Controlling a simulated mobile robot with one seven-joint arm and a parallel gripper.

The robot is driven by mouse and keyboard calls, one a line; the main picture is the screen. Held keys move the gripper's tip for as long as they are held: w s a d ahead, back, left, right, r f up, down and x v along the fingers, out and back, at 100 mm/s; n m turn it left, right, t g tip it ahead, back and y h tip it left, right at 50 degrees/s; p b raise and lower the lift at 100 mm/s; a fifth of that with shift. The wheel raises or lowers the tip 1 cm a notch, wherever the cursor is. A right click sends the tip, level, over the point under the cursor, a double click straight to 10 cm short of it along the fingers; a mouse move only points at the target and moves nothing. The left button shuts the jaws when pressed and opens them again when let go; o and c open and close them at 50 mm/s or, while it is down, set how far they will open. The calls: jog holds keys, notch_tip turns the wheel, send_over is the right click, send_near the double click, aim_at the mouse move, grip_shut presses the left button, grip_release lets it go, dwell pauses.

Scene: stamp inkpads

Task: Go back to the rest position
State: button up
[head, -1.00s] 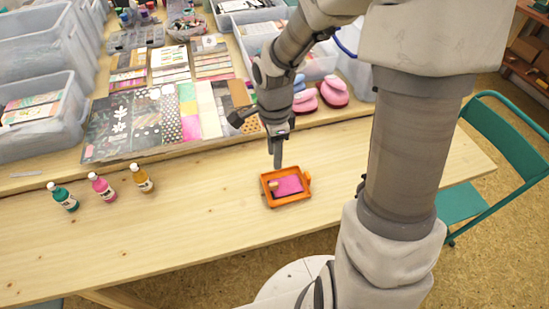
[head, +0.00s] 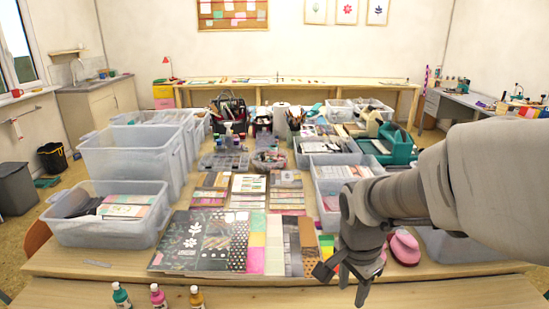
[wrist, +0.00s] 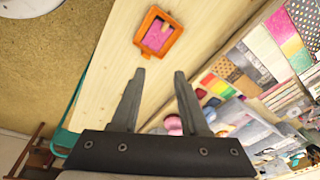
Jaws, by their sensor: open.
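My gripper (wrist: 157,75) is open, with nothing between its fingers in the wrist view. In the head view my gripper (head: 361,296) hangs at the lower right, in front of the craft table. The orange tray (wrist: 158,32) with a pink pad (wrist: 155,40) and a small wooden piece on it sits on the light wooden table (wrist: 122,50), beyond the fingertips and apart from them. The tray is out of the head view now.
Three bottles, green (head: 121,296), pink (head: 158,296) and amber (head: 197,297), stand at the lower edge. Patterned papers (head: 205,240) and clear bins (head: 110,215) fill the table behind. Pink shoe-like things (head: 404,248) lie right of my gripper.

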jog(key=s+r+n+t+p, duration=0.2)
jog(key=s+r+n, duration=0.3)
jog(key=r, duration=0.3)
jog(key=s+a+r+n+t+y+p, duration=0.1)
jog(key=s+r+n+p, duration=0.2)
jog(key=s+r+n, duration=0.2)
jog(key=shift+s+r+n+t, duration=0.4)
jog(key=shift+r+n, duration=0.7)
jog(key=shift+r, duration=0.8)
